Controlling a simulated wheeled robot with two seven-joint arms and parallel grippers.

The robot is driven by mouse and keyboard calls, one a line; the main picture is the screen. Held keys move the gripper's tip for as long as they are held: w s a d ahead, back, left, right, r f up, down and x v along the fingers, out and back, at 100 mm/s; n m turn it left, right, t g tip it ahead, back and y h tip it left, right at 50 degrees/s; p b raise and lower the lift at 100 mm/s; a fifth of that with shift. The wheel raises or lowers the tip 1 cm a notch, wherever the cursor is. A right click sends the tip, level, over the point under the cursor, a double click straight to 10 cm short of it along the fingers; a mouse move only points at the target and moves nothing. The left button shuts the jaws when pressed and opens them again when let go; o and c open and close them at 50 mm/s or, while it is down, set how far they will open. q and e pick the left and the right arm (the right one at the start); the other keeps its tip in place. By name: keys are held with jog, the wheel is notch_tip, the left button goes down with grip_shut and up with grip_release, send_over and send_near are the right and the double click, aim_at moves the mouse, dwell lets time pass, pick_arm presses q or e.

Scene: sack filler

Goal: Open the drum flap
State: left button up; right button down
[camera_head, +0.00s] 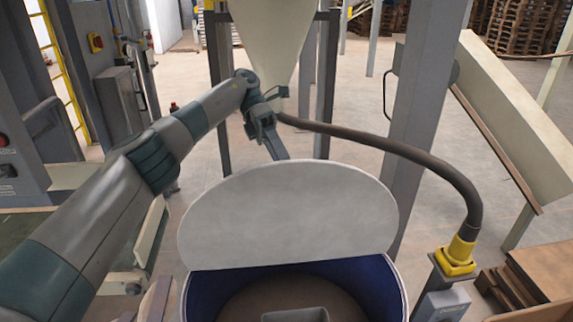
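The drum flap (290,215) is a pale grey-white rounded lid. It stands raised and tilted at the back of the drum, leaving the front of the mouth uncovered. The drum (368,284) has a white rim and a dark blue inner wall, with brown material inside. My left arm reaches in from the left, and my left gripper (277,152) points down just behind the flap's top edge. Its fingertips are partly hidden by the flap, so I cannot tell whether they touch it or how far apart they are. My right gripper is not in view.
A grey box-like object (295,314) sits in the drum's opening. A dark hose (400,150) arcs from behind my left gripper to a yellow fitting (457,256) at right. A pale hopper (270,35) and grey posts stand behind. A sloped chute (515,120) is at right.

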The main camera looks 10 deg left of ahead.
pick_arm(q)
jog(key=shift+r, duration=0.15)
jog(key=shift+w+r, duration=0.1)
jog(key=shift+r, duration=0.1)
dwell(0.7)
notch_tip(320, 180, up, 10)
jog(key=b, duration=0.6)
send_over(336, 164)
jog(key=a, duration=0.1)
jog(key=shift+w, duration=0.3)
jog(key=shift+s+d+r, duration=0.2)
jog(key=shift+d+r, duration=0.15)
jog(key=shift+d, duration=0.05)
jog(key=shift+s, duration=0.1)
